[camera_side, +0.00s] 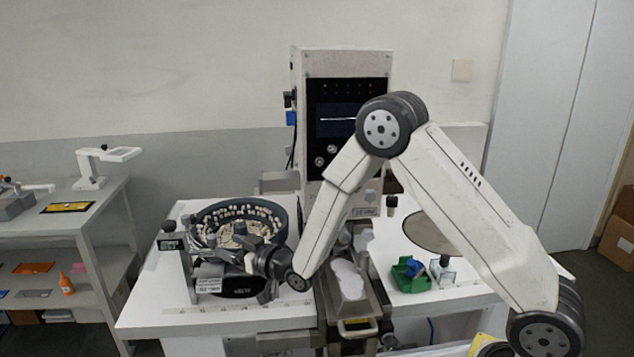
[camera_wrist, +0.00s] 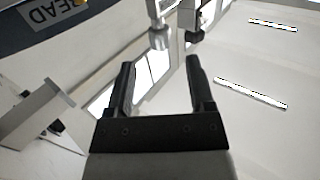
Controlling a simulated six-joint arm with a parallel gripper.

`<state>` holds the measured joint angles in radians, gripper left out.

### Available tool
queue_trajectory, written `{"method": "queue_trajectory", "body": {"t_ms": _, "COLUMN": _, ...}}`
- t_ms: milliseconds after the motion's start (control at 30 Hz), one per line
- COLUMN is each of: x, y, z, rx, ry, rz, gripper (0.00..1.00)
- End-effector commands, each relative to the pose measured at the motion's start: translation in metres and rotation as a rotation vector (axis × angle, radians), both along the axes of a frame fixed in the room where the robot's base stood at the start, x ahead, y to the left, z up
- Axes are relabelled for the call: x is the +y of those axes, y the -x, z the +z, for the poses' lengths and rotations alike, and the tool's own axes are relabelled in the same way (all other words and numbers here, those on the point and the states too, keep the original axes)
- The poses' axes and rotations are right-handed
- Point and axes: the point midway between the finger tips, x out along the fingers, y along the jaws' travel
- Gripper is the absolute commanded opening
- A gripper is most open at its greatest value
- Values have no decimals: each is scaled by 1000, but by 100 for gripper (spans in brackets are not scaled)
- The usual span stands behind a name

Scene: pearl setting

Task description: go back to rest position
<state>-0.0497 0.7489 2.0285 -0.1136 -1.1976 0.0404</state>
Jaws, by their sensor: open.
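My gripper (camera_wrist: 160,75) is open in the wrist view, with two dark fingers apart and nothing between them. In the side view my arm bends down from its raised elbow. Its wrist end is low at the front right of the round dark bowl (camera_side: 207,222), which holds many small pale pieces. The fingers are small and dark against the bowl there, so their exact gap to it cannot be told. Part of a dark curved body with lettering (camera_wrist: 70,12) shows at the top left of the wrist view.
A machine (camera_side: 342,65) with a dark panel stands behind. A metal fixture with a pale block (camera_side: 348,281) is right of my wrist. A green tray (camera_side: 409,275) and a small clear container (camera_side: 443,272) lie farther right. A shelf unit (camera_side: 85,222) stands left. Space above the bowl is clear.

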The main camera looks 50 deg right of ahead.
Motion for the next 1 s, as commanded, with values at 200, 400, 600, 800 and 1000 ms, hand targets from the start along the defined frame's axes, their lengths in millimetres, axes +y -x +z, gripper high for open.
{"method": "queue_trajectory", "body": {"t_ms": 200, "x": -5, "y": 7, "z": 0, "rx": 90, "ry": 15, "rz": -16, "gripper": 69}}
{"method": "queue_trajectory", "body": {"t_ms": 400, "x": -14, "y": 28, "z": -4, "rx": 265, "ry": 42, "rz": -43, "gripper": 69}}
{"method": "queue_trajectory", "body": {"t_ms": 600, "x": -24, "y": 61, "z": -10, "rx": 472, "ry": 66, "rz": -72, "gripper": 69}}
{"method": "queue_trajectory", "body": {"t_ms": 800, "x": -33, "y": 104, "z": -17, "rx": 680, "ry": 83, "rz": -96, "gripper": 69}}
{"method": "queue_trajectory", "body": {"t_ms": 1000, "x": -39, "y": 155, "z": -23, "rx": 890, "ry": 95, "rz": -114, "gripper": 69}}
